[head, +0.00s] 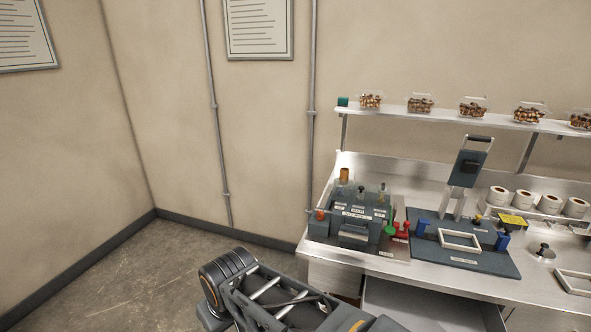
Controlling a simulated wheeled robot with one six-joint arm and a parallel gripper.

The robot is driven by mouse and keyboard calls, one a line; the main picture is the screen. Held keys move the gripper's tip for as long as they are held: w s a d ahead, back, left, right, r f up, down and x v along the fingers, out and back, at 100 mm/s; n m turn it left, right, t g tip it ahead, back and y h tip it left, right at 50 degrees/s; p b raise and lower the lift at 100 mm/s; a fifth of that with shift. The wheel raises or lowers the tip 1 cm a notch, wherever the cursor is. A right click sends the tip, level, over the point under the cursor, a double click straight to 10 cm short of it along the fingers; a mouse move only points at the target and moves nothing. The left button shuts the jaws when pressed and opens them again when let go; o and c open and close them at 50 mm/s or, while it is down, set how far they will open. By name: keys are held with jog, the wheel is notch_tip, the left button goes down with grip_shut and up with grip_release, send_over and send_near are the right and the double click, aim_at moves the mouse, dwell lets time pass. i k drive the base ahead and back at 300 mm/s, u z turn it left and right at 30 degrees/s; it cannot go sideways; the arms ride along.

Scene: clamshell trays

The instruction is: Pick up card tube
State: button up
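A brown-orange upright cylinder (344,175), which looks like the card tube, stands at the back left of the metal counter. It rises behind a dark grey labelled box (352,222), which hides its lower part. My gripper is not in view. Only links of my arm show at the bottom of the head view, in front of and below the counter's left end.
Green (389,228) and red (403,229) pieces are right of the box. A blue press (466,180) stands farther right. A shelf (420,116) with clear trays runs above. An open drawer (400,310) juts out below the counter.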

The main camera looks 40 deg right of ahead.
aim_at(344, 176)
jog(key=u, duration=0.15)
jog(key=i, duration=1.5)
jog(key=z, duration=0.75)
jog(key=i, duration=1.05)
jog(key=z, duration=1.2)
jog(key=i, duration=0.4)
jog(key=z, duration=0.3)
